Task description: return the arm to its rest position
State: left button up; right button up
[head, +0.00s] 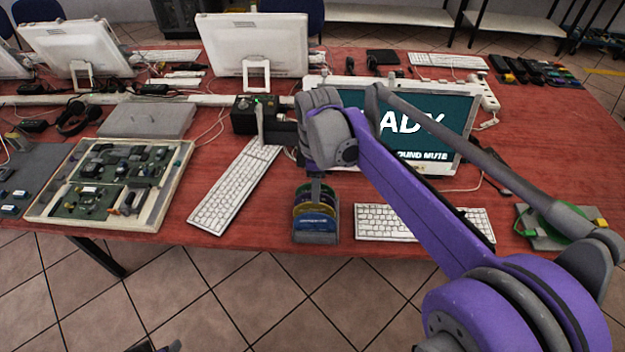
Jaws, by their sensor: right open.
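My right arm comes in from the lower right, with its purple link (415,195) crossing in front of the monitor. Its wrist is bent over the middle of the red table. My right gripper (288,158) is open, above the table between the white angled keyboard (235,185) and the disc rack (316,230). Nothing shows held in it. The arm hides part of the lit monitor (425,125). A small dark piece shows at the bottom edge, too little to identify.
A second keyboard (390,222) lies at the front edge, under my arm. A grey fixture with a green cable (550,228) sits at the right. A circuit-board tray (180,185) stands at the left. A black box (243,118) is near my gripper. Tiled floor in front is clear.

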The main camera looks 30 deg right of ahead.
jog(key=s+a+f+m+t+p, duration=0.1)
jog(key=s+a+f+m+t, duration=0.1)
jog(key=s+m, duration=0.3)
jog(key=s+a+f+m+t+p, duration=0.1)
jog(key=s+a+f+m+t, duration=0.2)
jog(key=s+m, duration=0.3)
jog(key=s+a, duration=0.1)
jog(key=s, duration=0.3)
jog(key=shift+s+a+f+m, duration=0.25)
jog(key=shift+a+f+m, duration=0.05)
jog(key=shift+a+f, duration=0.1)
